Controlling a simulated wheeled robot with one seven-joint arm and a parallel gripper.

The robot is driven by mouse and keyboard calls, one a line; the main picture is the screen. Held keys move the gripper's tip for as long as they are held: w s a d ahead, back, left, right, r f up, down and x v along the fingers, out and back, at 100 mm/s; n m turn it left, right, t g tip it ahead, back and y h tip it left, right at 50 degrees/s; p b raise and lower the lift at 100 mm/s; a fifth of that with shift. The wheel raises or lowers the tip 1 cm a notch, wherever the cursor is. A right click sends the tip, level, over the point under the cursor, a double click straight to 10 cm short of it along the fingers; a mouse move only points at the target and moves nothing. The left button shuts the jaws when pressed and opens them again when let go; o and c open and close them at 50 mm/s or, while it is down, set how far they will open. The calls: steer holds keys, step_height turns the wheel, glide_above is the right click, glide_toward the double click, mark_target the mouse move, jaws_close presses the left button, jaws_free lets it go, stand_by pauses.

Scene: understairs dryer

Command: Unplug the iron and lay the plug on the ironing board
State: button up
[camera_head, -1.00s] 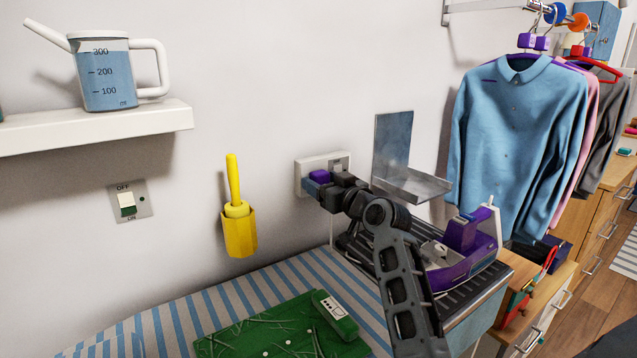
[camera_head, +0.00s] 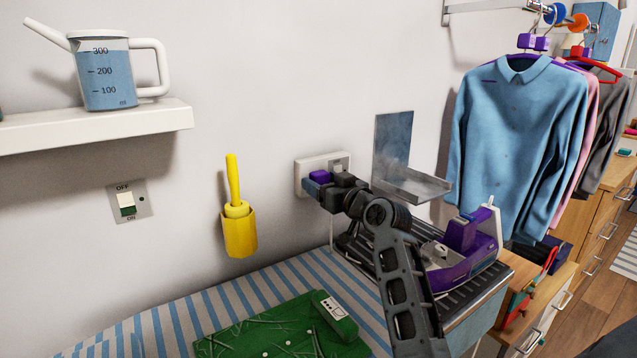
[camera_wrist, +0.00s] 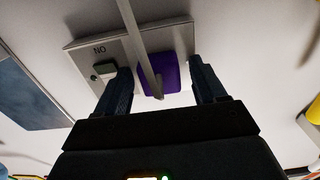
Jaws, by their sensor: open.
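The purple plug (camera_head: 320,176) sits in the white wall socket (camera_head: 312,162). In the wrist view the plug (camera_wrist: 158,76) lies between my two fingers, with a grey cable (camera_wrist: 138,45) running across it. My gripper (camera_head: 316,188) is open at the socket, with a finger on either side of the plug. A gap shows on both sides, and no grip is visible. The purple iron (camera_head: 470,258) rests on the dark slatted stand at the right end of the ironing board (camera_head: 205,312), which has a blue-striped cover.
A metal bracket shelf (camera_head: 410,183) projects from the wall just right of my gripper. A yellow holder (camera_head: 240,230) hangs left of the socket. A green board (camera_head: 280,328) lies on the ironing board. The striped cover left of it is clear.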

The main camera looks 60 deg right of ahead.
stand_by(0.3)
jaws_close()
steer(key=shift+v, duration=3)
